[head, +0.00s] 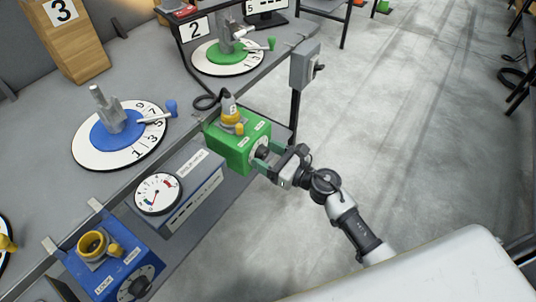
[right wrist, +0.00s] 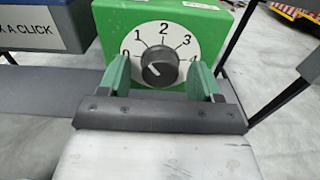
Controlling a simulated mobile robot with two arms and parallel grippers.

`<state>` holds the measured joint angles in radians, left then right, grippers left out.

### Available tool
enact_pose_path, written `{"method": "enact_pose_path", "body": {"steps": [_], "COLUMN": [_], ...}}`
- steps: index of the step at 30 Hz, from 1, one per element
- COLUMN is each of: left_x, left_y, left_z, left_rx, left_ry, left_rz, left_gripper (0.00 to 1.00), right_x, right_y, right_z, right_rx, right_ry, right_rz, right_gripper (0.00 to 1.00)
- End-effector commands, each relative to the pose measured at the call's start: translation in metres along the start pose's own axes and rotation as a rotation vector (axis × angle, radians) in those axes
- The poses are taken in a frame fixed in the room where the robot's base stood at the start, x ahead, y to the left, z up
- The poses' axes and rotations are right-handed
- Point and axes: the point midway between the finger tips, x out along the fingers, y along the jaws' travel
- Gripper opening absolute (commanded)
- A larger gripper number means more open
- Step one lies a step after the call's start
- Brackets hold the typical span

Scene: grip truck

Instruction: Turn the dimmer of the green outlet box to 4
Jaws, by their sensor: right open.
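The green outlet box (head: 236,146) stands on the near edge of the bench in the head view, and it fills the top of the right wrist view (right wrist: 215,18). Its dimmer is a black knob (right wrist: 160,68) on a white dial (right wrist: 163,43) marked 0 to 4. The knob's small white mark seems to point left, towards the 0 side; the exact reading is hard to tell. My right gripper (right wrist: 160,78) is open, with its green fingers on either side of the knob and gaps between. It also shows in the head view (head: 268,158). My left gripper is not in view.
A yellow-collared plug (head: 231,122) stands on the green box. A grey meter box (head: 180,190) and a blue outlet box (head: 110,262) are to its left. A grey switch box (head: 304,66) on a post stands behind. Open floor lies to the right.

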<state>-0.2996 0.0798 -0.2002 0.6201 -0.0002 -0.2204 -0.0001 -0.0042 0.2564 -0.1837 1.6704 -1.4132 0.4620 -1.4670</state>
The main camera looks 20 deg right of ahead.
Motion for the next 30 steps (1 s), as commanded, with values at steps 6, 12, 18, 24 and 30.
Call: {"method": "enact_pose_path", "body": {"steps": [6,12,18,24,30], "left_x": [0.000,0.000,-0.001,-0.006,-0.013], "left_y": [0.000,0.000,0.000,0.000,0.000], "left_z": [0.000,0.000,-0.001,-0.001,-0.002], "left_rx": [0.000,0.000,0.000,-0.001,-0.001], "left_ry": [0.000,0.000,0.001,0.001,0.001], "left_rz": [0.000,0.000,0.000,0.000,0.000], "left_gripper": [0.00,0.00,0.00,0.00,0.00], "right_x": [0.000,-0.001,-0.001,-0.001,-0.001], "right_y": [0.000,0.000,0.000,0.000,0.000], "right_z": [0.000,0.000,0.001,0.002,0.002], "right_rx": [0.001,0.001,0.020,0.101,0.254], "right_ry": [0.000,0.000,0.000,0.000,0.001], "right_rz": [0.000,0.000,0.000,0.001,0.000], "right_gripper": [0.40,0.15,0.15,0.15,0.15]}}
